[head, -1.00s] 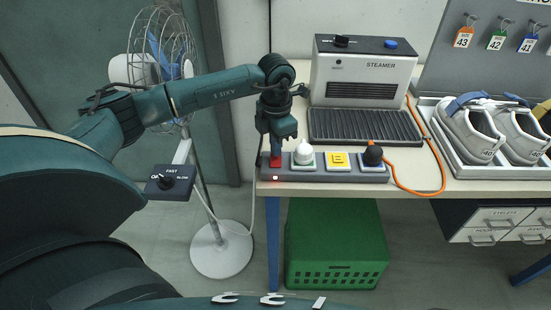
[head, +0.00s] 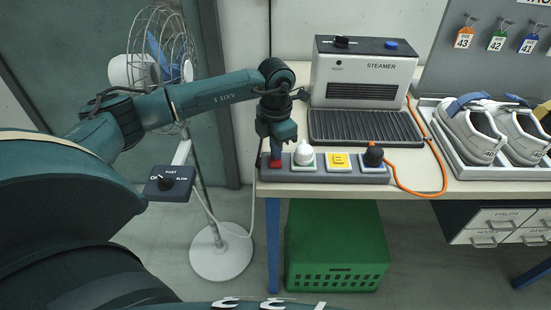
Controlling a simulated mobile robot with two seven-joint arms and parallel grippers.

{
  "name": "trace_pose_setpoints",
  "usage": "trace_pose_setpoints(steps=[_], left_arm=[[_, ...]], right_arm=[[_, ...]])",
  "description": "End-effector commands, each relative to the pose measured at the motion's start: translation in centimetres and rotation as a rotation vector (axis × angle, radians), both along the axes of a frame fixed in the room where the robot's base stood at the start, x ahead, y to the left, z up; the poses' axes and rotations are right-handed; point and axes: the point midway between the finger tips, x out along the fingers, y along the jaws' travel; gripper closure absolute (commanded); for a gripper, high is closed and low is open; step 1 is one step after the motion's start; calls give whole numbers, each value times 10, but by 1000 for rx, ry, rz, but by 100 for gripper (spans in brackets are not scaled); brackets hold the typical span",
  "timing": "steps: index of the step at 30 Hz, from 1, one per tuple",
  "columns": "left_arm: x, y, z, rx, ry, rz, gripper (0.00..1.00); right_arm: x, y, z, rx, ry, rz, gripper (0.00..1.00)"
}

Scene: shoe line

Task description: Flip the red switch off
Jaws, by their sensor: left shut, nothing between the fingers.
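The red switch (head: 275,163) sits at the left end of the grey power strip (head: 340,178) on the front of the table. My left gripper (head: 276,155) is shut and empty, pointing down with its fingertips at the switch. The fingers cover part of the switch, and I cannot tell for sure whether they touch it. No red light shows on the strip's left end. My right gripper is not in view.
The steamer (head: 362,75) stands behind. A fan control box (head: 169,183) is at the left, a green crate (head: 337,245) below.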

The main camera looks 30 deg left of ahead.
Motion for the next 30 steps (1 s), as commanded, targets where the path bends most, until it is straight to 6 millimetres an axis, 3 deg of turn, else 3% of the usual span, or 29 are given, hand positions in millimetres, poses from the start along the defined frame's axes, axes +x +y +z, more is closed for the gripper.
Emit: trace_pose_setpoints(steps=[24, 30], left_arm=[[-1, 0, 65, 1, 2, 0, 100], [-1, 0, 68, 0, 2, 0, 100]], right_arm=[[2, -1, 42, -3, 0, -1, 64], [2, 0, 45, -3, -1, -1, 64]])
